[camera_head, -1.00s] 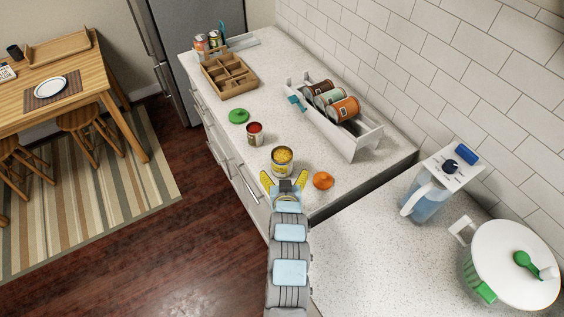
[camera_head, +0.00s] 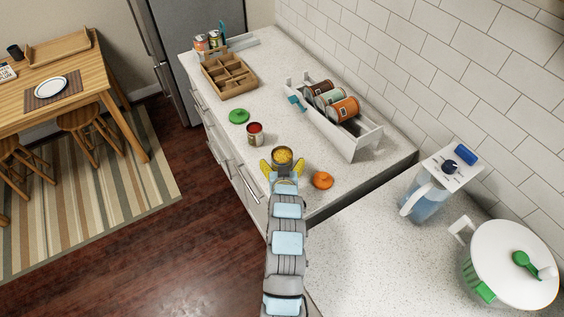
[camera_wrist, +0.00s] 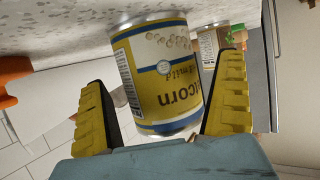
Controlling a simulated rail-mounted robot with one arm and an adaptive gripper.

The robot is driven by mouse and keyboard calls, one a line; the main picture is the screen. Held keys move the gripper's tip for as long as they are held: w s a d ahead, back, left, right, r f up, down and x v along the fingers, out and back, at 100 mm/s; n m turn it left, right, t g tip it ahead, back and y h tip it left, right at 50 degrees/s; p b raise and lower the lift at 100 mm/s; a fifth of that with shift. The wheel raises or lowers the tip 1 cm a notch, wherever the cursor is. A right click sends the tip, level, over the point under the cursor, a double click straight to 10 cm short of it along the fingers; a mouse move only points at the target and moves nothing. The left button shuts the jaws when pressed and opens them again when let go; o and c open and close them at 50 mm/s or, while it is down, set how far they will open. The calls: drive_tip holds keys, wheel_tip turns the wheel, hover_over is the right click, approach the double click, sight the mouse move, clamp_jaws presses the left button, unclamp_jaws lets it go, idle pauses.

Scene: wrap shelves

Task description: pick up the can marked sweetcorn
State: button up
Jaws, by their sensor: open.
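The can marked sweetcorn (camera_head: 282,155) stands open on the counter, full of yellow corn. In the wrist view it appears upside down, as a yellow, white and blue can (camera_wrist: 163,80) with "lcorn" readable on its label. My gripper (camera_head: 283,166) is open at the near side of the can. In the wrist view, one yellow finger of my gripper (camera_wrist: 165,95) is on each side of the can. A gap shows on the left; the right finger is very close, and I cannot tell whether it touches.
An open can with red contents (camera_head: 255,134) and a green round item (camera_head: 238,116) stand beyond, to the left. An orange round item (camera_head: 322,180) is close on the right. A white rack (camera_head: 359,146) holds cans on their sides. A wooden divided box (camera_head: 229,76) sits farther back.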

drive_tip(key=shift+w+f, duration=0.15)
drive_tip(key=shift+w, duration=0.3)
drive_tip(key=c, duration=1.3)
drive_tip(key=shift+o, duration=0.2)
